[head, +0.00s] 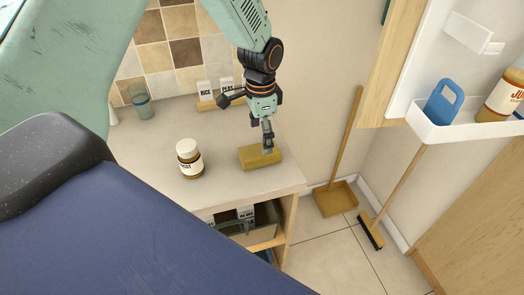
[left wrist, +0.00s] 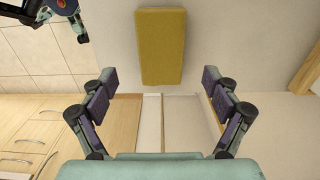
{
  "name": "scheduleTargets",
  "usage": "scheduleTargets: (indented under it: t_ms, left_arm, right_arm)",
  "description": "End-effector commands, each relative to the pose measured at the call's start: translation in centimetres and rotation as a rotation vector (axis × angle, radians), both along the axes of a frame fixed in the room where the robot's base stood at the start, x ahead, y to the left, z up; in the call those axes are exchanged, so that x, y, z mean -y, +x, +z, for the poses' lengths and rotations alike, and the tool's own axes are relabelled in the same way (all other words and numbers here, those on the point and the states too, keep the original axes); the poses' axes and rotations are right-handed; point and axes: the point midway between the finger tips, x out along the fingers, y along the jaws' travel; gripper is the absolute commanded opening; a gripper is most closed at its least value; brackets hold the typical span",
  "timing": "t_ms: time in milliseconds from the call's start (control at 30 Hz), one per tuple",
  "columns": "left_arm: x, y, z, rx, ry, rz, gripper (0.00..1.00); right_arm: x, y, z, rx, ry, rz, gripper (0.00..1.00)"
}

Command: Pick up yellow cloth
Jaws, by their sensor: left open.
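The yellow cloth (head: 248,158) looks like a flat, thick yellow-brown block lying on the counter near its right front part. In the left wrist view the cloth (left wrist: 161,46) is an upright rectangle at top centre, ahead of the fingers and roughly centred between them. My left gripper (head: 268,144) points down over the cloth in the head view; its fingertips overlap the cloth's right half there. In the left wrist view the gripper (left wrist: 160,82) has its two fingers spread wide with nothing between them.
A white-lidded jar (head: 189,160) stands left of the cloth on the counter (head: 222,188). Packets labelled rice (head: 205,90) and peas, and a teal glass (head: 141,101), stand behind. A long-handled dustpan (head: 336,199) and broom (head: 371,232) stand on the floor at right.

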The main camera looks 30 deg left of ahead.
Motion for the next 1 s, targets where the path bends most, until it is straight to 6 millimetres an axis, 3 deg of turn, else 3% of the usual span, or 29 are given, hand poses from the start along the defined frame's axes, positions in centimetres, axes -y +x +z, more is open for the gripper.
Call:
scheduleTargets:
  t_ms: [433, 733, 1000]
  left_arm:
    - [-0.3, -0.2, -5.5, 0.0, 0.0, -0.001, 0.88]
    - [-0.3, 0.2, -6.1, 0.001, 0.0, -0.001, 0.88]
    - [-0.3, 0.2, -6.1, 0.001, 0.0, -0.001, 0.67]
  right_arm:
    - [0.0, 0.0, 0.5, 0.0, 0.0, 0.0, 0.4]
    - [0.0, 0.1, 0.5, 0.002, 0.0, 0.0, 0.4]
    - [0.0, 0.0, 0.5, 0.001, 0.0, 0.0, 0.4]
